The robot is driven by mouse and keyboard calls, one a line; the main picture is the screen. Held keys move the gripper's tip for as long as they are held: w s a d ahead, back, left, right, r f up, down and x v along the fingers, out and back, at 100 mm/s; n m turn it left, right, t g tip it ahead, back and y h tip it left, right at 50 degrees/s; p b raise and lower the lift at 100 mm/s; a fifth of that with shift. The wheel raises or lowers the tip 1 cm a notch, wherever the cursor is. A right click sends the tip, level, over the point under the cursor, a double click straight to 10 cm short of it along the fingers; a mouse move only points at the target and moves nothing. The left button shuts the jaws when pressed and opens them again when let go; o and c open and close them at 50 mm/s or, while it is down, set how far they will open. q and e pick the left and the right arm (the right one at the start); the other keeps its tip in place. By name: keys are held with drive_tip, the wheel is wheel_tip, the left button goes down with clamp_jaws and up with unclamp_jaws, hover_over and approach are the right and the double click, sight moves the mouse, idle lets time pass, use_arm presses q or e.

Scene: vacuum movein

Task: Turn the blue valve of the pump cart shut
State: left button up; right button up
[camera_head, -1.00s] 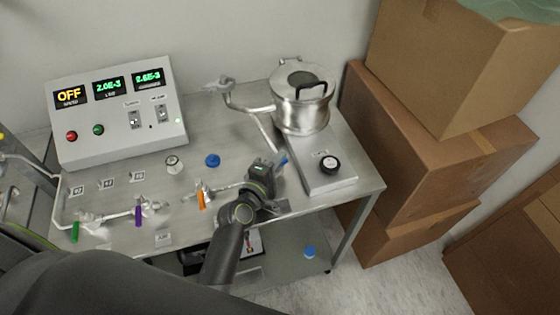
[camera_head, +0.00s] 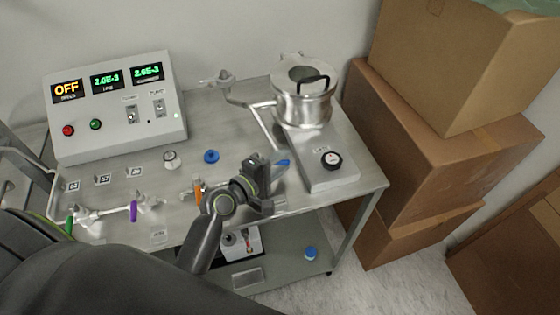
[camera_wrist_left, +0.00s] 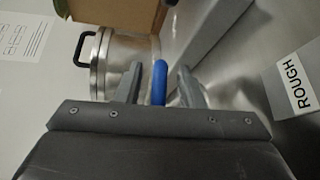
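The blue valve handle (camera_head: 283,163) shows in the head view just past my left gripper (camera_head: 268,170), over the cart top near the pot. The valve body is hidden behind the gripper. In the left wrist view the blue handle (camera_wrist_left: 159,82) stands between the two grey fingers of my left gripper (camera_wrist_left: 159,86). A gap shows on each side of the handle, so the fingers are open around it. The pump cart (camera_head: 357,180) carries the valves. My right gripper is in neither view.
An orange handle (camera_head: 198,192) and a purple handle (camera_head: 133,211) are on pipes to the left. A metal pot (camera_head: 302,106) stands behind the gripper. A control box (camera_head: 115,105) is at the back left. Cardboard boxes (camera_head: 430,150) stand right of the cart.

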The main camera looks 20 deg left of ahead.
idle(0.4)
use_arm(q)
drive_tip(key=b+v, duration=0.1)
drive_tip(key=v, duration=0.7)
drive_tip(key=b+v, duration=0.2)
drive_tip(key=v, duration=0.6)
drive_tip(key=shift+s+a+f+b, duration=0.1)
drive_tip(key=shift+s+f+b, duration=0.1)
drive_tip(key=shift+b, duration=0.1)
drive_tip(key=shift+s+a+r, duration=0.2)
drive_tip(key=shift+s, duration=0.25)
drive_tip(key=shift+c, duration=0.4)
